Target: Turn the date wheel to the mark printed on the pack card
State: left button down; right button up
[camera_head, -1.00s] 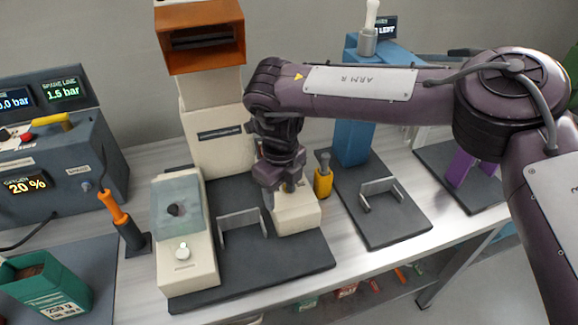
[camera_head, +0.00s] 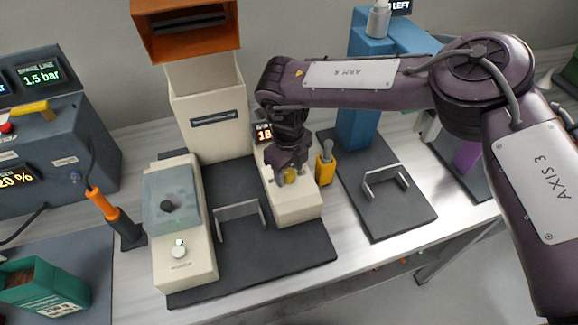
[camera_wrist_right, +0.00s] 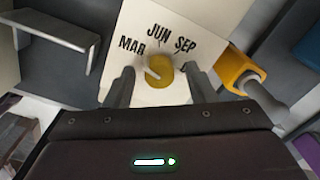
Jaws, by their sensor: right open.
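The date wheel is a yellow round knob (camera_wrist_right: 159,70) on a cream housing (camera_head: 294,209), with MAR, JUN and SEP printed around it in the right wrist view. A pale pointer bar on the knob slants towards the upper left, roughly on the MAR side. My right gripper (camera_wrist_right: 157,76) is open, with one finger on each side of the knob; I cannot tell whether they touch it. In the head view the right gripper (camera_head: 289,176) hangs over the housing and partly hides the knob. I cannot make out the pack card. My left gripper is not in view.
A yellow block with a grey peg (camera_head: 325,166) stands close right of the housing. A grey bracket (camera_head: 240,216) stands to its left, beside a cream unit with a clear cover (camera_head: 172,195). A dark display shows partly behind the gripper.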

jog(key=c, duration=1)
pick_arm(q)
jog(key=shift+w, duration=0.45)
pick_arm(e)
jog(key=shift+o, duration=0.2)
jog(key=shift+f, duration=0.1)
